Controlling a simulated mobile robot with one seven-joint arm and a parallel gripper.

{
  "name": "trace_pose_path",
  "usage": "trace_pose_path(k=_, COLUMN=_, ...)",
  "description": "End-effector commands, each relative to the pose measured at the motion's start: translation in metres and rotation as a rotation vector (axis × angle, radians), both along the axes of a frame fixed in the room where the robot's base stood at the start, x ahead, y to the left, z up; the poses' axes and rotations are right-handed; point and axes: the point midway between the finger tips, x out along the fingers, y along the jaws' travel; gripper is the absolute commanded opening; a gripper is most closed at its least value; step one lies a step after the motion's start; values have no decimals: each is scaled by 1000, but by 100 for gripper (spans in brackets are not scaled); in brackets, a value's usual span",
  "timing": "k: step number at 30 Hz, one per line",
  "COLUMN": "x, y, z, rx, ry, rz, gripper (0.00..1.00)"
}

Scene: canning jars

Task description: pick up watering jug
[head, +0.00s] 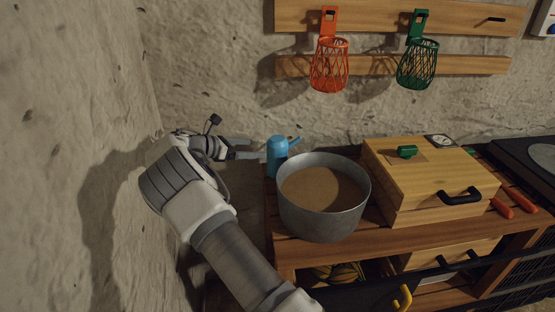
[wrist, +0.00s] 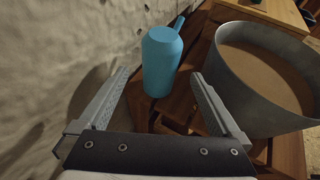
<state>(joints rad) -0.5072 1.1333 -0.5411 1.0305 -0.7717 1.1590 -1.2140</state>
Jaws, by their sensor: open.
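The blue watering jug (head: 278,155) stands upright at the back left corner of the wooden table, behind the metal pot. Its spout points up to the right. In the wrist view the jug (wrist: 161,62) is just beyond my gripper (wrist: 160,82), about centred between the two open fingers. My gripper in the head view (head: 244,149) reaches in from the left with its fingers toward the jug. Nothing is held between the fingers. Part of the jug's lower body is hidden by the pot in the head view.
The large metal pot (head: 323,228) with brown contents stands close to the jug's right. A wooden box (head: 430,178) with a black handle is further right. The rough wall (head: 215,60) is close behind and left. Red (head: 329,68) and green (head: 417,66) baskets hang above.

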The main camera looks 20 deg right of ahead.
Motion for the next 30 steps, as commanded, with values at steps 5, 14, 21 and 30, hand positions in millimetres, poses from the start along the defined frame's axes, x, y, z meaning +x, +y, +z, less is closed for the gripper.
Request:
trace_pose_path(k=5, x=9, y=-35, z=-16, rx=-1, ry=-1, rz=-4, gripper=100)
trace_pose_path(k=14, x=16, y=-56, z=-24, rx=1, ry=-1, rz=1, gripper=100)
trace_pose_path(k=21, x=19, y=-81, z=-37, rx=-1, ry=0, rz=-2, gripper=100)
trace_pose_path(k=30, x=26, y=-101, z=-44, rx=1, ry=-1, rz=1, gripper=100)
